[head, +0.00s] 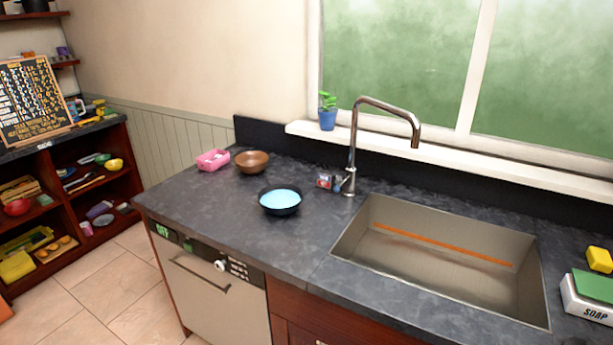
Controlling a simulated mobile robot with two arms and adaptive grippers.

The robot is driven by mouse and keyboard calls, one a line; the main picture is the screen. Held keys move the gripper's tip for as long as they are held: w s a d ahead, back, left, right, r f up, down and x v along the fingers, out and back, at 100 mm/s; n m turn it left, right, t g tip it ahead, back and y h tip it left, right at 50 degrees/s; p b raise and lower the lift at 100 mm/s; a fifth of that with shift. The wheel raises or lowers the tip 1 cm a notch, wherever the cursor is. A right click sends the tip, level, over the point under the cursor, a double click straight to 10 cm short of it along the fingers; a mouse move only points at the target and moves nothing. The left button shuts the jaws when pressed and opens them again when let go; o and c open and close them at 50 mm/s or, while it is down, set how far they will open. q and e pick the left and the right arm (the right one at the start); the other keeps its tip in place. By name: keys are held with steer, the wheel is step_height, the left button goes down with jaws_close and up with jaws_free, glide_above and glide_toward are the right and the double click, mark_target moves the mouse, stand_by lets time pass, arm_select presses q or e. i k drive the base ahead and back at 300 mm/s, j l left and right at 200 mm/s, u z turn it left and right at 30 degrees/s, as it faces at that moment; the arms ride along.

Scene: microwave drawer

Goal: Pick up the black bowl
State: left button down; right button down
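The black bowl (281,209) stands upright on the dark stone counter, left of the sink. Its outside is black and its inside is light blue. It looks empty. Neither of my grippers shows in the head view, so nothing of mine is seen near the bowl.
A brown bowl (252,162) and a pink container (213,160) stand behind the black bowl. A tall faucet (352,150) rises to its right, behind the sink (440,280). The counter (215,210) left and front of the bowl is clear. A dishwasher (215,290) sits below.

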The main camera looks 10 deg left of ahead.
mark_target(278, 199)
steer(key=i+j, duration=0.1)
steer(key=j, duration=0.4)
steer(key=i+j+z, duration=0.15)
steer(key=j, duration=0.9)
steer(key=i+z, duration=0.05)
steer(key=i, duration=0.05)
